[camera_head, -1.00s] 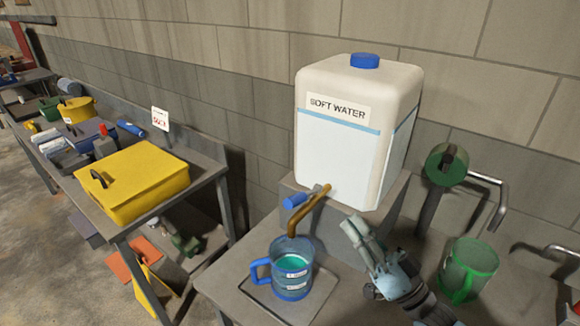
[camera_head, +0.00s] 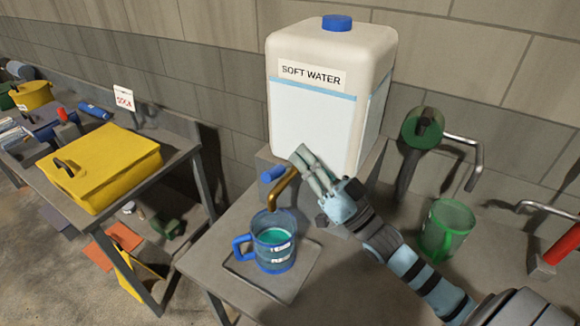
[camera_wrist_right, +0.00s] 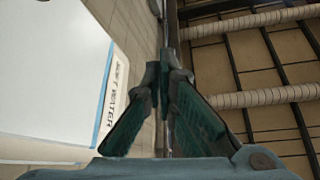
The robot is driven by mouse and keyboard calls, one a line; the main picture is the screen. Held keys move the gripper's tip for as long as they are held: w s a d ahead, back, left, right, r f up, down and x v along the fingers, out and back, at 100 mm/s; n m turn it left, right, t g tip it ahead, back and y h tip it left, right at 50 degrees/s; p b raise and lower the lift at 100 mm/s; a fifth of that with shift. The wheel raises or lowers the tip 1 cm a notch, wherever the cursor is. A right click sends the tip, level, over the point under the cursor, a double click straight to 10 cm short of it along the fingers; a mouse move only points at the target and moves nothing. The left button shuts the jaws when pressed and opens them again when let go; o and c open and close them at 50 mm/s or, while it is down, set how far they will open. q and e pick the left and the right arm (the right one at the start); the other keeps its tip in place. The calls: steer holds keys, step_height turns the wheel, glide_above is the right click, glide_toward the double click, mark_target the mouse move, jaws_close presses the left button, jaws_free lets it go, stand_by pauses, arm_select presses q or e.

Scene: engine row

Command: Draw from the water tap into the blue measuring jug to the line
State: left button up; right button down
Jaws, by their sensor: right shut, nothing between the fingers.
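The blue measuring jug (camera_head: 274,245) stands upright under the spout of the brass water tap (camera_head: 284,188), with teal liquid inside it. The tap has a blue lever (camera_head: 272,173) and comes from the base of the white container labelled SOFT WATER (camera_head: 325,95). My right gripper (camera_head: 301,157) is shut and empty, just above and to the right of the tap, in front of the container. In the right wrist view its fingers (camera_wrist_right: 163,78) meet beside the container (camera_wrist_right: 55,75). Whether water is running from the spout is hard to tell. My left gripper is not in view.
A green jug (camera_head: 446,228) stands to the right of my right arm. A green-headed tap with a metal pipe (camera_head: 425,128) is behind it. A yellow box (camera_head: 105,165) sits on the left table.

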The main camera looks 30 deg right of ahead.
mark_target(278, 172)
steer(key=shift+w+a+f+b, duration=0.35)
steer(key=shift+w+a+f, duration=0.65)
steer(key=shift+a+f, duration=0.2)
steer(key=f+n+y+b, duration=0.2)
steer(key=n, duration=0.1)
steer(key=f+n+g+y+b, duration=0.1)
steer(key=shift+s+a+b, duration=0.3)
steer(key=shift+s+a, duration=0.05)
steer(key=shift+a, duration=0.05)
steer(key=shift+s+a+p, duration=0.1)
steer(key=shift+p, duration=0.2)
stand_by(5.7)
